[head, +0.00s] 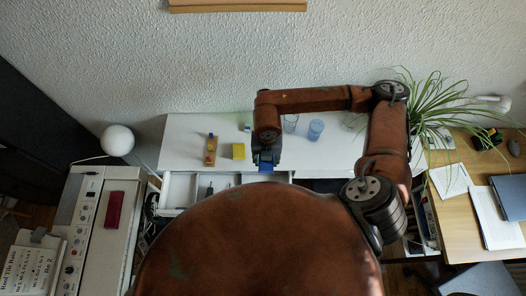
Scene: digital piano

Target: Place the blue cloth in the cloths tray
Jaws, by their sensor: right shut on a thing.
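My right gripper (266,158) points down at the front edge of the white desk, shut on a blue piece that looks like the blue cloth (266,168). Only a small blue part shows below the fingers; the rest is hidden by the gripper. A white compartmented drawer or tray (181,190) lies open below the desk's front edge, to the left of the cloth. I cannot tell whether it is the cloths tray. My left gripper is not in view.
On the white desk (186,133) stand a yellow block (238,151), a wooden piece with coloured parts (210,150) and a blue cup (316,129). A red item (114,209) lies on the piano (92,240) at left. A plant (436,108) stands near my right arm.

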